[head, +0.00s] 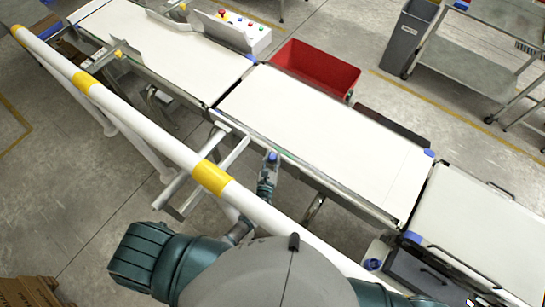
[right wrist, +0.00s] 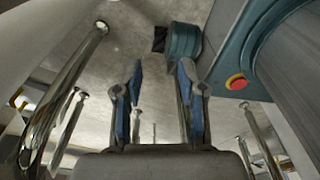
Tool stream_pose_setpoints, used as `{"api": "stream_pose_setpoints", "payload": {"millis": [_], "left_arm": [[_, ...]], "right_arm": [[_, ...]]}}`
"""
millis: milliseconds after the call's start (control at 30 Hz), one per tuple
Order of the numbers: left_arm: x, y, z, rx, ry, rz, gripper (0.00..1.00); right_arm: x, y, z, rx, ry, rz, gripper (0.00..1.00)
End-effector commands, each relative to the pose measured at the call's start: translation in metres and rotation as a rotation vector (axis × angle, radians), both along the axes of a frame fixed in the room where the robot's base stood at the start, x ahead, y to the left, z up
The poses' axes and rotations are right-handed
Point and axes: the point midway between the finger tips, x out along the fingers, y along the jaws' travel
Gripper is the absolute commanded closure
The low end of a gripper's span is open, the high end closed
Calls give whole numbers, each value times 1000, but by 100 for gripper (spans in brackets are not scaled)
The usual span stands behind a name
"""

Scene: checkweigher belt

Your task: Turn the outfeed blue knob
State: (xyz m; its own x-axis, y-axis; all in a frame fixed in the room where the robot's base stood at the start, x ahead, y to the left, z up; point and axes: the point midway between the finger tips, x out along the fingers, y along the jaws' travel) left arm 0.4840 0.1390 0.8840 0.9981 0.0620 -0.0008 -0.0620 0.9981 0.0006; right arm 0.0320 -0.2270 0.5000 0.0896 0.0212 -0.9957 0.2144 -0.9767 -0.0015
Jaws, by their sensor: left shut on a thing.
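A small blue knob (head: 272,156) shows at the near side of the middle white belt (head: 325,130) in the head view. My left gripper (head: 268,165) is at it, shut on it; the small size hides how the fingers sit. A second round blue knob (head: 373,265) shows lower right, beside the right-hand white belt (head: 480,230), apart from my left gripper. My right gripper (right wrist: 162,72) shows in the right wrist view with its blue-padded fingers apart and nothing seen between them.
A white rail with yellow bands (head: 140,128) runs diagonally along the near side, close to my left arm. A red bin (head: 316,70) stands behind the belts. A control box with buttons (head: 247,32) is at the back. In the right wrist view, metal legs (right wrist: 62,90) stand around the gripper.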

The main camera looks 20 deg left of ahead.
Motion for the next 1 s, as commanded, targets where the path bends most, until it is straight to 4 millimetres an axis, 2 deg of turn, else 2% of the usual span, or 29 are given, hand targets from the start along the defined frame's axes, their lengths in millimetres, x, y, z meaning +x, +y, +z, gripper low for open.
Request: {"api": "stream_pose_setpoints", "payload": {"millis": [100,267,367,600,700,733,800,833,1000], "left_arm": [[1,0,2,-1,-3,-3,100],[1,-1,2,-3,-4,-7,100],[1,-1,2,-4,-4,-7,100],[1,0,2,-3,-4,-4,100],[1,0,2,-2,-4,-3,100],[1,0,2,-2,-4,-3,66],[1,0,2,-2,-4,-3,49],[1,0,2,-2,-4,-3,43],[0,0,1,-2,-2,-4,43]], "right_arm": [[0,-17,0,-21,0,2,60],[1,-31,1,-37,-1,0,60],[1,-30,0,-35,0,-1,60],[0,-7,0,-9,0,-5,60],[0,-5,0,-6,0,-3,60],[0,-6,0,-7,0,-3,60],[0,-8,0,-10,0,-2,60],[0,-10,0,-11,0,-1,60],[0,-16,0,-19,0,0,60]]}}
